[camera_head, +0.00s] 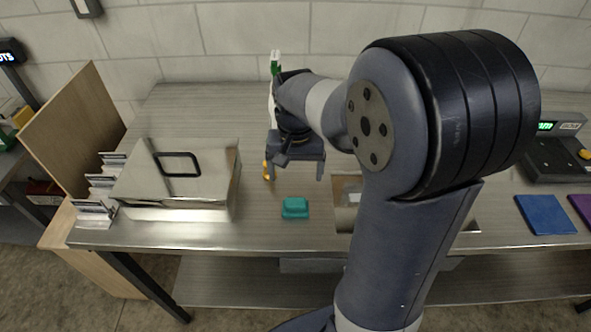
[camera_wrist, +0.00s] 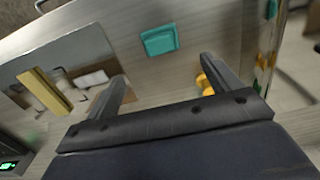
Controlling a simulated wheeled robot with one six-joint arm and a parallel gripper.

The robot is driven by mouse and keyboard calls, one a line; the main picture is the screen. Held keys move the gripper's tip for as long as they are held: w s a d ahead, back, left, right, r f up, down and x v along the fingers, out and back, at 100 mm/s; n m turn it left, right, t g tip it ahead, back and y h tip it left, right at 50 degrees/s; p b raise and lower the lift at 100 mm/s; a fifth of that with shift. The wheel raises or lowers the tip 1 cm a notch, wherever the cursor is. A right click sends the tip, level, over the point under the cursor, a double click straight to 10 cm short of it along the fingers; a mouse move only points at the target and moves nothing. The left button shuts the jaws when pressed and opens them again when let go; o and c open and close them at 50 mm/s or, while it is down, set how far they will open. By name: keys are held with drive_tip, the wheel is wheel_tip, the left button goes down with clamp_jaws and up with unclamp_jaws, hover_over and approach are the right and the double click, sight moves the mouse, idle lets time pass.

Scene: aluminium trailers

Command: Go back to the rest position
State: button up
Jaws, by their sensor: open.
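My gripper (camera_head: 295,172) hangs over the middle of the metal table (camera_head: 270,232), pointing down. Its two fingers are spread apart with nothing between them, as the wrist view (camera_wrist: 165,90) also shows. A teal block (camera_head: 295,207) lies on the table just in front of the gripper, apart from it. The block shows again in the wrist view (camera_wrist: 159,40), beyond the fingertips. A small yellow object (camera_head: 268,170) stands beside the left finger in the head view; it is partly hidden by a finger in the wrist view (camera_wrist: 205,83).
A shiny lidded metal box (camera_head: 178,178) stands at the left, with a card rack (camera_head: 97,208) beside it. A white bottle with a green top (camera_head: 275,66) stands behind the gripper. My arm hides part of an opening with items. A blue pad (camera_head: 545,214) and scale (camera_head: 557,150) are at the right.

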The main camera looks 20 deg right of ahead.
sight(296, 202)
drive_tip(key=shift+f, duration=0.1)
wheel_tip(296, 202, down, 12)
drive_tip(key=shift+f, duration=0.2)
drive_tip(key=shift+r, duration=2.05)
drive_tip(key=shift+f, duration=0.15)
